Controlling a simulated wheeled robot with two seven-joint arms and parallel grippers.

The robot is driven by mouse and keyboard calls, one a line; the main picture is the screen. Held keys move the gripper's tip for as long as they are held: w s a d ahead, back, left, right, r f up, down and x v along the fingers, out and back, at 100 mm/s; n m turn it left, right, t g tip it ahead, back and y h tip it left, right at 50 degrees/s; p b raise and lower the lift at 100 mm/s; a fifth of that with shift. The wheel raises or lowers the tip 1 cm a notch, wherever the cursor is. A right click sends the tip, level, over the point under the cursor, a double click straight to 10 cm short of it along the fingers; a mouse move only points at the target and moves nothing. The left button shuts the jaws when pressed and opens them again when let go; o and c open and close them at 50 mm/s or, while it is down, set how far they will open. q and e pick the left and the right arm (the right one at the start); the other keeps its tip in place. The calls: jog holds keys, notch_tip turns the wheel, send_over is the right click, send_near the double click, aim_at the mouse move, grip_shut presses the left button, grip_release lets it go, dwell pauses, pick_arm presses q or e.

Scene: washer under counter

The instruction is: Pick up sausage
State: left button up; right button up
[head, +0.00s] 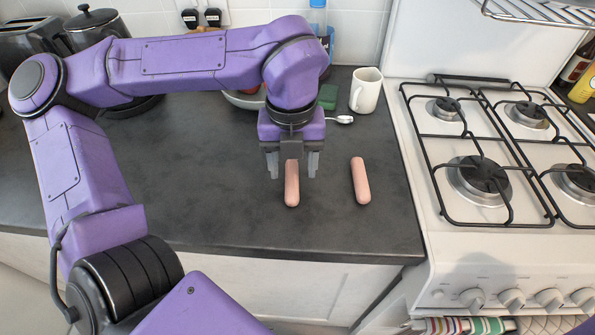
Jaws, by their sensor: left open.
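Two pink sausages lie on the dark counter (190,190). The left sausage (292,190) lies below my left gripper (293,172), and its far end is hidden behind the gripper. The right sausage (360,181) lies a little to the right, clear of the gripper. My left gripper is open and points down, with one finger on each side of the left sausage. I cannot tell whether the fingers touch it. My right gripper is not in view.
A white mug (366,91), a green sponge (328,97), a spoon (341,119) and a bowl (246,98) stand behind the gripper. A gas stove (420,215) borders the counter on the right. The counter's front left is clear.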

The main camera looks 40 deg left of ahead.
pick_arm(q)
jog(key=shift+w+a+f, duration=0.1)
jog(key=shift+w+f, duration=0.15)
jog(key=shift+f, duration=0.6)
jog(key=shift+a+f, duration=0.2)
jog(key=shift+f, duration=0.15)
jog(key=shift+s, duration=0.25)
jog(key=shift+d+r, duration=0.1)
jog(key=shift+d, duration=0.15)
jog(key=shift+c, duration=1.3)
jog(key=c, duration=0.5)
jog(key=shift+a, duration=0.1)
grip_shut()
